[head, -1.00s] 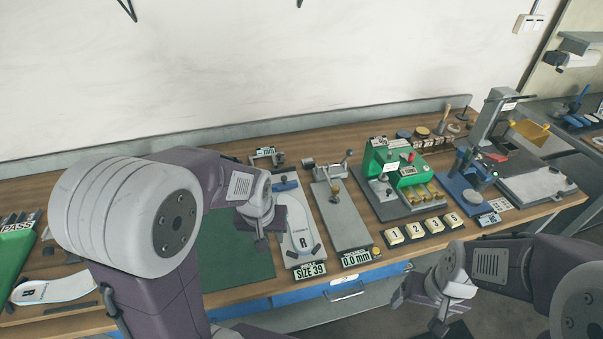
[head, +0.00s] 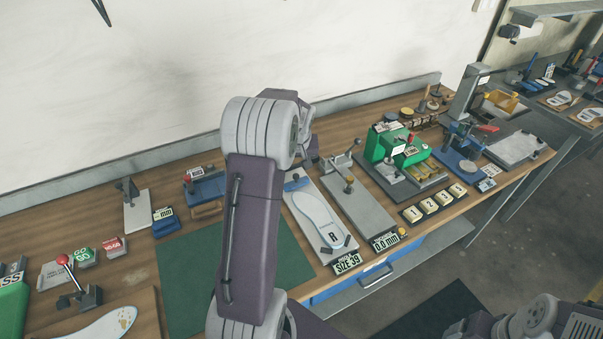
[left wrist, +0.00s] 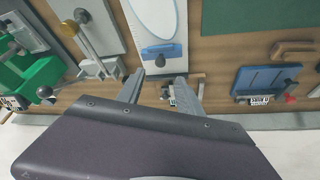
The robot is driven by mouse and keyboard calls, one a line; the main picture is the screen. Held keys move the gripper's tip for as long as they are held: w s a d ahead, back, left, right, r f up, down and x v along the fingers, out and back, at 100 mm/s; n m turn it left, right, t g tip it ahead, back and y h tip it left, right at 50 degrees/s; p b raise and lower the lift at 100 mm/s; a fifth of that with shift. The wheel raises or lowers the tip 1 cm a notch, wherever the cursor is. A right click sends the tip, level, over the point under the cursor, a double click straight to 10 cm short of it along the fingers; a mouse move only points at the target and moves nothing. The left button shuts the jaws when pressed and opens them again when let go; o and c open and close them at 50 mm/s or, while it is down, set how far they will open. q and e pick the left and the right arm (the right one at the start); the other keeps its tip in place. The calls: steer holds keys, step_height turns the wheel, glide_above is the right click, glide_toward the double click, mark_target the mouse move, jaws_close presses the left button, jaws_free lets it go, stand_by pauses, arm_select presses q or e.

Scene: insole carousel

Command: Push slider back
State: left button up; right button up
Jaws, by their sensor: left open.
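The blue slider (head: 297,183) is at the far end of the grey size gauge (head: 340,222), which bears an insole shape marked R. A SIZE 39 display (head: 347,262) is at the gauge's near end. In the left wrist view the slider (left wrist: 161,53) shows its dark round knob. My left gripper (left wrist: 158,82) is open, its two fingertips pointing towards the slider, with nothing between them. Whether they touch it I cannot tell. In the head view the left gripper (head: 311,152) is small and partly hidden by my arm. My right gripper's fingers do not show clearly at the bottom right.
Right of the gauge is a grey thickness gauge (head: 360,205) with a lever, then a green machine (head: 388,143) and numbered blocks. A green mat (head: 185,275) lies left. A blue tool (head: 205,184) and a small grey stand (head: 136,209) are behind it.

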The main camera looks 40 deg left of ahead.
mark_target(296, 175)
arm_select(q)
steer(key=x, duration=0.9)
steer(key=shift+p, duration=0.4)
jaws_close()
stand_by(0.8)
